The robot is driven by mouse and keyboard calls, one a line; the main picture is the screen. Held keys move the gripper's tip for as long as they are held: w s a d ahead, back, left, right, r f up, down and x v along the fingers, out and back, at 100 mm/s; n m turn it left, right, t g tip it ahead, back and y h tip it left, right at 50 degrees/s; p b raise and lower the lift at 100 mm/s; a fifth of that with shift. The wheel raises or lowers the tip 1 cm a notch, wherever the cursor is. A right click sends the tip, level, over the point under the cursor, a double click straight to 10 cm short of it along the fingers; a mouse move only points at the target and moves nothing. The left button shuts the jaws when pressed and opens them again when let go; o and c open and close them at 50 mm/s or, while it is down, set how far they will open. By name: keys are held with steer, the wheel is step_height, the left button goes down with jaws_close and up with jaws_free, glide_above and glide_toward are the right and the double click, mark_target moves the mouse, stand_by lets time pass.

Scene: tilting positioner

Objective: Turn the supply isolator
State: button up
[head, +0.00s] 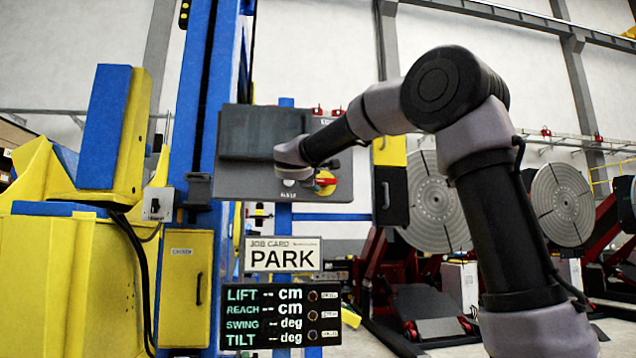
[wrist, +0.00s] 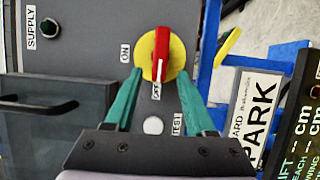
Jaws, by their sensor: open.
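The supply isolator is a red handle on a yellow disc (wrist: 160,55), set on a grey panel. In the wrist view its white pointer mark faces the OFF label (wrist: 156,90); the ON label (wrist: 125,53) is at the disc's left. My gripper (wrist: 159,74) is open, with one teal finger on each side of the handle's lower part. The fingers look apart from the handle, but their depth cannot be told exactly. In the head view the isolator (head: 326,183) shows just right of my wrist, and the fingers cannot be made out.
A white round button (wrist: 153,126) and a dark lamp by the SUPPLY label (wrist: 31,28) are on the panel. A dark cover with a handle (wrist: 50,107) lies left of my fingers. A PARK card (head: 282,256) and a display (head: 282,316) hang below the panel.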

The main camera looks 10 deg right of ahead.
steer(key=v, duration=0.8)
steer(key=s+d+f+m+g+y, duration=0.2)
steer(key=s+d+f+m+g, duration=0.5)
steer(key=s+d+f, duration=0.65)
steer(key=s+f+m+g+y, duration=0.2)
steer(key=s+f+m+y, duration=0.5)
steer(key=s+f, duration=0.8)
steer(key=s+a+m, duration=0.1)
steer(key=m, duration=0.2)
steer(key=shift+f+m, duration=0.35)
steer(key=shift+m, duration=0.05)
